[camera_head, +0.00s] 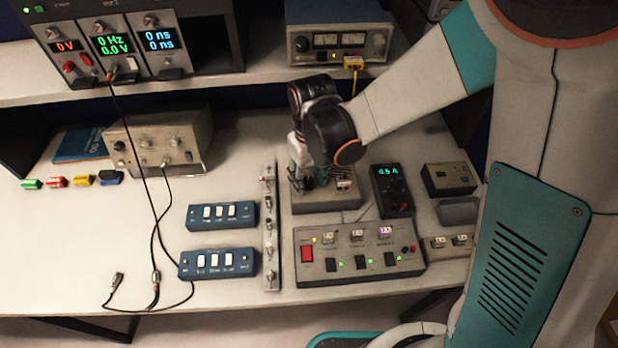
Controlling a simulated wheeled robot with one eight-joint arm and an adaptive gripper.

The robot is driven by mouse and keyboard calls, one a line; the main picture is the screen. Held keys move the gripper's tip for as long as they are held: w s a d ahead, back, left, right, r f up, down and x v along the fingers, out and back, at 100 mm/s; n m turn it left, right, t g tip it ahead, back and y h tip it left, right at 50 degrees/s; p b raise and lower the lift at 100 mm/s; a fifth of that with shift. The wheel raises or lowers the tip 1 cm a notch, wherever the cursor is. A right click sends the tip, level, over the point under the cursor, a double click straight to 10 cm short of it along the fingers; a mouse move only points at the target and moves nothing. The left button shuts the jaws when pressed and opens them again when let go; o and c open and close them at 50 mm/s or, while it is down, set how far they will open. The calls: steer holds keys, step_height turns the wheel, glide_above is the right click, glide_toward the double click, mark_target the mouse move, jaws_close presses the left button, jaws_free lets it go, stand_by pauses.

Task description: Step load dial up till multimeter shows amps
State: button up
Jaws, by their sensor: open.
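The multimeter (392,192) is a dark handheld unit right of centre on the bench. Its lit cyan display shows a small reading ending in A; the digits are too small to read surely. My gripper (303,184) points down over a grey box (326,203) left of the multimeter. The gripper is open, with its dark fingers at the box's top. I cannot make out the load dial; the gripper and wrist cover much of that box. Whether the fingers touch a dial cannot be told.
A grey panel with a red switch (307,254) stands in front. Two blue switch boxes (222,214) and a strip of connectors (269,225) lie left. A beige instrument (160,142) with cables stands farther left. Shelf instruments line the back. The front left bench is mostly clear.

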jaws_close()
stand_by(0.3)
steer(key=m+b, duration=0.1)
steer(key=m, duration=0.3)
steer(key=shift+m, duration=0.3)
steer(key=shift+m+b, duration=0.5)
steer(key=shift+m, duration=1.6)
